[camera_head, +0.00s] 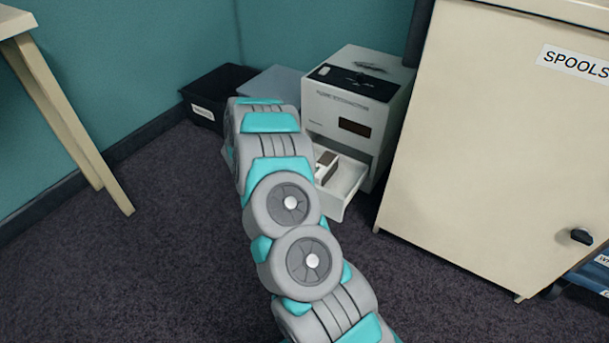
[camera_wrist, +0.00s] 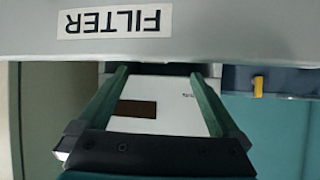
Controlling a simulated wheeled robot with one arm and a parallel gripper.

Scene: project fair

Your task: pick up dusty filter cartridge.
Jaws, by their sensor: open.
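The filter cartridge (camera_head: 327,164), a small brown-and-white block, lies in the pulled-out drawer (camera_head: 345,194) of the white fume extractor (camera_head: 355,95). My arm hides part of the drawer and cartridge in the head view. In the wrist view, a grey front with an upside-down FILTER label, apparently the drawer front (camera_wrist: 230,35), fills the top. My gripper (camera_wrist: 158,72) is open, its green fingers spread and nothing between them but the view of the fume extractor (camera_wrist: 170,112) beyond. The cartridge cannot be made out in the wrist view. The head view hides my gripper behind my arm.
A black bin (camera_head: 215,92) and a pale blue bin (camera_head: 275,83) stand left of the extractor. A cream cabinet (camera_head: 490,140) labelled SPOOLS stands close on the right. A table (camera_head: 65,110) is at the left. The dark carpet (camera_head: 150,260) is clear at front left.

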